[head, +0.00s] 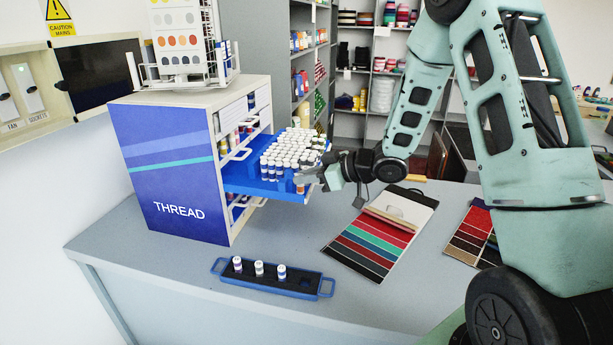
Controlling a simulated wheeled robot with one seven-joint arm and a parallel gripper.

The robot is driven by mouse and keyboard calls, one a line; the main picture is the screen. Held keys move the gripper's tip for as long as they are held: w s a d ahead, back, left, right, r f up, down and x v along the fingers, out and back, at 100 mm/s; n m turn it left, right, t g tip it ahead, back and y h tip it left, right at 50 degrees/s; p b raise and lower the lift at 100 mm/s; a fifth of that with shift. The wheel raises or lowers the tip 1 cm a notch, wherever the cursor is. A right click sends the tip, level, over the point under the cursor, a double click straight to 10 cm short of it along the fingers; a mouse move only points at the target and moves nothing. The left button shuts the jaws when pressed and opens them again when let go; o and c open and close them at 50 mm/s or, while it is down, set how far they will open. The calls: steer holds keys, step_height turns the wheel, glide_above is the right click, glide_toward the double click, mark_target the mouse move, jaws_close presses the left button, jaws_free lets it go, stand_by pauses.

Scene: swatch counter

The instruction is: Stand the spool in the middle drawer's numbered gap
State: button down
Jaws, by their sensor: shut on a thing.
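The blue middle drawer (262,191) is pulled out of the thread cabinet (171,178). Rows of white-capped spools (289,149) stand in it, filling much of its far part. My gripper (303,178) is at the drawer's front right corner, low beside the spools. It is shut on a spool (300,188), which shows only as a small light and dark shape at the fingertips. I cannot tell whether this spool touches the drawer floor. The numbered gap is too small to make out.
A blue-handled tray (228,277) with three spools (259,268) lies on the counter (180,263) in front. A fabric swatch card (366,247) and a second swatch set (470,238) lie to the right. A rotating colour-card stand (183,42) tops the cabinet. Bare counter lies between tray and swatches.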

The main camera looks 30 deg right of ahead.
steer(key=shift+f, duration=0.15)
steer(key=c, duration=1.4)
jaws_free()
steer(key=shift+o, duration=0.2)
